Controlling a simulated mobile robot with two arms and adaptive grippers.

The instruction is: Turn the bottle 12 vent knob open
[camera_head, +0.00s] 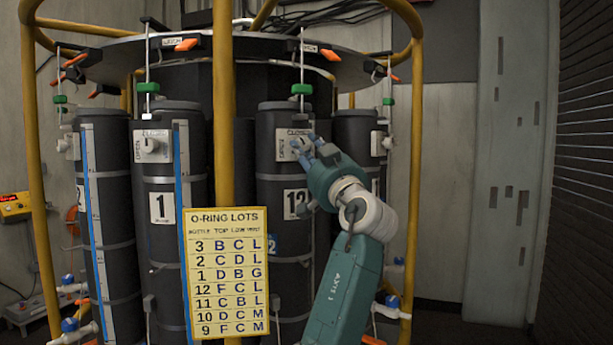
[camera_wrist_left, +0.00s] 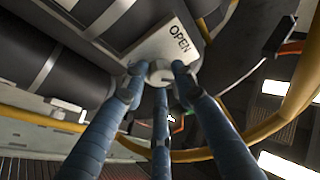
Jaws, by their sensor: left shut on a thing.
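Bottle 12 (camera_head: 268,165) is a dark upright cylinder right of the yellow pole in the head view, with a white "12" label. Its vent knob (camera_wrist_left: 160,72) is pale and sits on a white plate (camera_head: 283,146) near the bottle's top. The plate reads CLOSED along its top and OPEN up its left side. My left gripper (camera_head: 308,146) reaches the knob from the right, its blue fingers shut around it. In the left wrist view the fingers (camera_wrist_left: 160,80) close on the knob beside the word OPEN. The fingers partly hide the knob, so I cannot tell its exact angle. My right gripper is not in view.
Bottle 1 (camera_head: 160,255) stands to the left with its own knob (camera_head: 151,145). A yellow pole (camera_head: 224,100) and a yellow O-ring lots sign (camera_head: 226,275) stand in front. A round dark rack top (camera_head: 180,48) with orange clips hangs above. Open floor lies right.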

